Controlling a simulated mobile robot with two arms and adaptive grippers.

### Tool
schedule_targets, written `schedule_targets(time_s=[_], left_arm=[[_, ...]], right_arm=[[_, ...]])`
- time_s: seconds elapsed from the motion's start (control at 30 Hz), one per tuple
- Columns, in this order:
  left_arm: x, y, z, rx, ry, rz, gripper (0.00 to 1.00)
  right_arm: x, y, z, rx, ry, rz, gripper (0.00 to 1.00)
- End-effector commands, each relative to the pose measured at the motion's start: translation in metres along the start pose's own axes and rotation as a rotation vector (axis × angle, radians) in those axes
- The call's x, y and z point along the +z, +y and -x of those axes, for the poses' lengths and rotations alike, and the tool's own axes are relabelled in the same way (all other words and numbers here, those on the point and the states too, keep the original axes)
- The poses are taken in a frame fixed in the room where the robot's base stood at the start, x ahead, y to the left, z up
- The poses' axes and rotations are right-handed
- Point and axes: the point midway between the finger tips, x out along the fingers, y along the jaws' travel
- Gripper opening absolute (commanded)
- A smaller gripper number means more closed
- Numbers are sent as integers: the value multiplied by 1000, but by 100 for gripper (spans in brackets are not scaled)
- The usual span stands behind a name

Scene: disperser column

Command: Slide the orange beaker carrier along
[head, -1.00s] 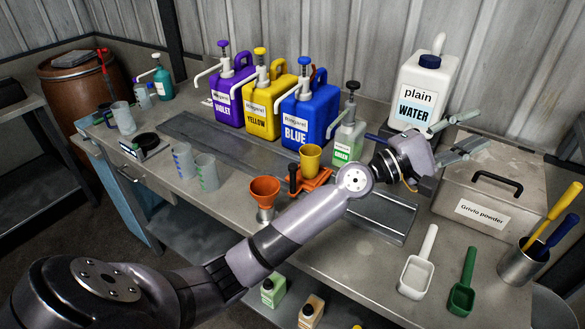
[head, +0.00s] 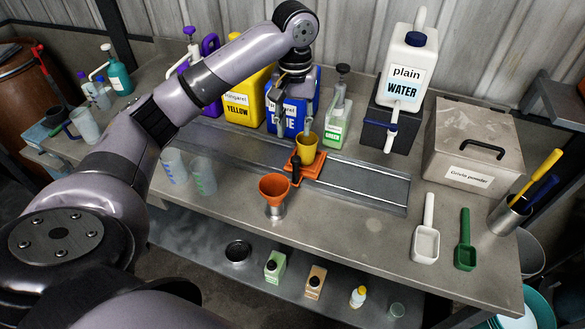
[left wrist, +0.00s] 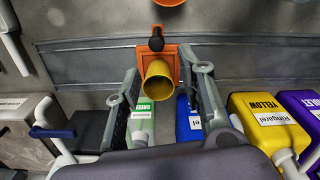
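The orange beaker carrier (head: 313,166) sits on the grey metal track (head: 362,186), with a dark upright handle (head: 296,172) on its near side. A yellow beaker (head: 306,147) stands on the carrier. My left gripper (head: 294,112) is above and behind the carrier, pointing down. In the left wrist view, the open fingers of the gripper (left wrist: 165,72) are on either side of the beaker (left wrist: 157,83), and the carrier (left wrist: 172,55) lies just beyond their tips. I cannot tell whether a finger touches either. My right gripper is out of view.
The blue dispenser (head: 288,120), yellow dispenser (head: 243,98) and green bottle (head: 337,122) stand close behind the track. An orange funnel (head: 274,187) stands in front of the carrier. The track is clear to the right, before the scoops (head: 426,240).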

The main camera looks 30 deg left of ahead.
Motion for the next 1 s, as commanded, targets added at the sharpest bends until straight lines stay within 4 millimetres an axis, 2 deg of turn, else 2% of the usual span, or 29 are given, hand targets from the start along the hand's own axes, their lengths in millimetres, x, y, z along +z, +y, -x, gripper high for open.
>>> schedule_targets(time_s=[0.17,0.4,0.7,0.9,1.0], left_arm=[[1,-1,-23,-3,-6,0,36],[2,0,-75,-3,-6,-1,36],[2,1,-137,-1,-5,-1,36],[2,1,-163,2,-3,-2,36],[1,1,-170,1,-2,-2,36]], right_arm=[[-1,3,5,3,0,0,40],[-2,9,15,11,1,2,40],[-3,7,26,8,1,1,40],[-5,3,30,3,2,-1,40],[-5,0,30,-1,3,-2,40]])
